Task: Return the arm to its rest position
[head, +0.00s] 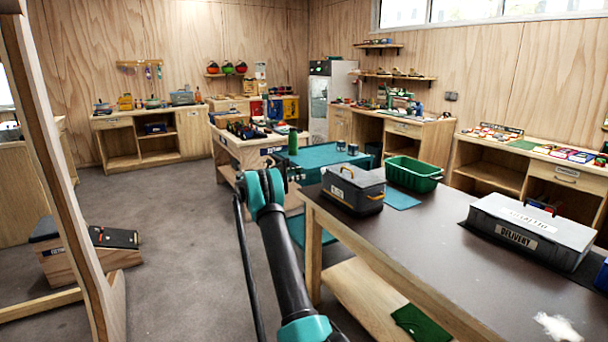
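My arm (285,262) reaches up from the bottom of the head view, a black link with teal joints. Its upper end (264,190) stands in front of the left edge of the dark-topped table. My gripper cannot be made out clearly; no fingertips show past the teal joint. Whether it holds anything is hidden.
The dark-topped table (437,243) on the right bears a grey toolbox (352,190), a green crate (413,175) and a grey delivery box (530,230). A wooden frame (62,170) stands at left. Grey floor (185,235) is free between the frame and my arm.

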